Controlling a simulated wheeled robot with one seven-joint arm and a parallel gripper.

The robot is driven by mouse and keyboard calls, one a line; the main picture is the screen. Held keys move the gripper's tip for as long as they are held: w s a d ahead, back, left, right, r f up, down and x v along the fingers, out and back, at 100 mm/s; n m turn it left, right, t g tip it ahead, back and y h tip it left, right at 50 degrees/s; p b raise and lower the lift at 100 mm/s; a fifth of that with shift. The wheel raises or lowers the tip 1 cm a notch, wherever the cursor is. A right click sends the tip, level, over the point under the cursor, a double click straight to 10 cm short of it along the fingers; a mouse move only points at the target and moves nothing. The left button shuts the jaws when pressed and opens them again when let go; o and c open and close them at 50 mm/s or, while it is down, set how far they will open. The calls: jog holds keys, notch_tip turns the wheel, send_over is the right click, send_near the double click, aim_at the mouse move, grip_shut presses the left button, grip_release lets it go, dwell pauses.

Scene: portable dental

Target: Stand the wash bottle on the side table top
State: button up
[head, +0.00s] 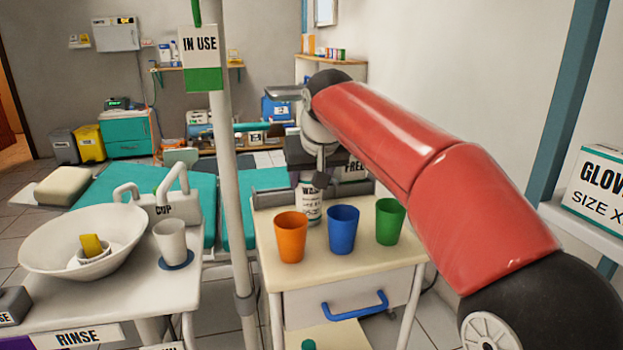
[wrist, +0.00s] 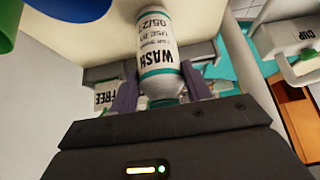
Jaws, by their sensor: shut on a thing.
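The wash bottle (head: 311,205) is white with a teal band and "WASH" lettering. It looks upright at the back of the side table top (head: 335,262), behind the orange and blue cups. I cannot tell whether its base touches the top. My gripper (head: 316,178) is shut on the bottle near its upper end. In the wrist view the bottle (wrist: 168,45) sits between the two purple-grey fingers of my gripper (wrist: 160,88). The orange cup (head: 291,238) and blue cup (head: 343,230) partly hide the area by its base.
A green cup (head: 390,221) stands to the right on the same top. A "FREE" sign (head: 357,168) is behind. A pole with an "IN USE" sign (head: 201,50) rises to the left. The basin counter (head: 150,285) is further left. The table's front strip is clear.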

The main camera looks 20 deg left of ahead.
jog(key=o, duration=1.1)
jog(key=shift+f, duration=0.1)
jog(key=shift+o, duration=0.2)
jog(key=p+v, duration=0.2)
jog(key=v, duration=1)
jog(key=s+d+f+m+h, duration=0.1)
jog(key=s+d+f, duration=0.3)
jog(key=d, duration=0.5)
jog(key=s+d+f+m+h, duration=0.1)
jog(key=s+d+f+m, duration=0.2)
jog(key=d, duration=0.5)
jog(key=s+d+f+m, duration=0.1)
jog(key=s+d+f, duration=0.5)
jog(key=s+f, duration=0.1)
jog(key=s+d+f+m+h, duration=0.1)
jog(key=s+d+f, duration=0.6)
jog(key=f, duration=0.3)
jog(key=shift+s+d+f, duration=0.15)
jog(key=shift+s+f, duration=0.2)
jog(key=shift+s, duration=0.3)
